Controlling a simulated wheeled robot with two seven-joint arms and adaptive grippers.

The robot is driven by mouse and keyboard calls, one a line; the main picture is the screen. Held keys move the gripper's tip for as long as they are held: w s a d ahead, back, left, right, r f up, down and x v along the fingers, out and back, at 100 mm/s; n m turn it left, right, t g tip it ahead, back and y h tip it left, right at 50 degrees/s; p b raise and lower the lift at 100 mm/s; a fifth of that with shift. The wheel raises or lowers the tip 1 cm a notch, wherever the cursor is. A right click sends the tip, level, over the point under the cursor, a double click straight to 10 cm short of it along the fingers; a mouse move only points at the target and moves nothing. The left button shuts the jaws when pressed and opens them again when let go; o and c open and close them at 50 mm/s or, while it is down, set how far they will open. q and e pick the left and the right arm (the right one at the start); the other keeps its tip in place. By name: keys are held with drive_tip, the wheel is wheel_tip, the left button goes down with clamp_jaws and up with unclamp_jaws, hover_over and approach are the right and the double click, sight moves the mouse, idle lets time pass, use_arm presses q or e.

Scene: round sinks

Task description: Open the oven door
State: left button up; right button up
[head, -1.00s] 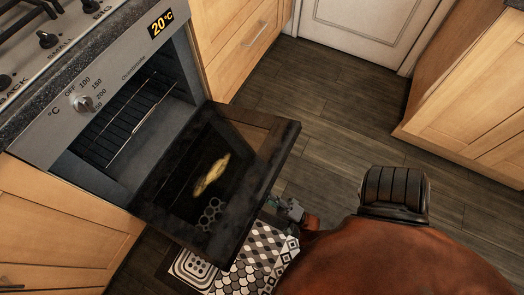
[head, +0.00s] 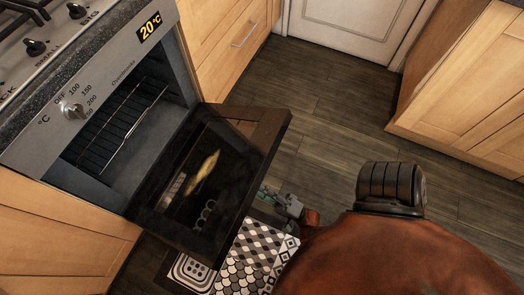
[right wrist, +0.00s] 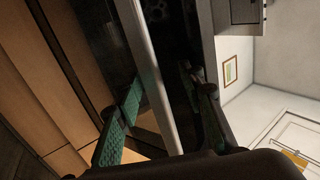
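The oven (head: 123,72) stands at the left in the head view. Its dark door (head: 259,132) is hinged at the bottom and stands well open, tilted outward, with the cavity and wire rack exposed. My right gripper (head: 280,203) is at the door's outer side, beyond its free edge, partly hidden by the door. In the right wrist view, the right gripper's green-padded fingers (right wrist: 162,112) are apart, with a pale bar (right wrist: 150,75) of the door between them. I cannot tell whether either finger touches it. My left gripper is not in view.
A patterned mat (head: 254,250) lies on the floor below the door. Wooden cabinets (head: 472,78) stand at the right, and a drawer (head: 235,40) is beside the oven. A white door (head: 345,28) is at the back. The middle floor is clear.

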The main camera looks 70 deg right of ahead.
drive_tip(key=s+f, duration=0.3)
drive_tip(key=f, duration=0.4)
drive_tip(key=shift+s+a+f, duration=0.15)
drive_tip(key=shift+a+f, duration=0.05)
drive_tip(key=shift+f, duration=0.15)
idle(0.4)
drive_tip(key=shift+c, duration=0.4)
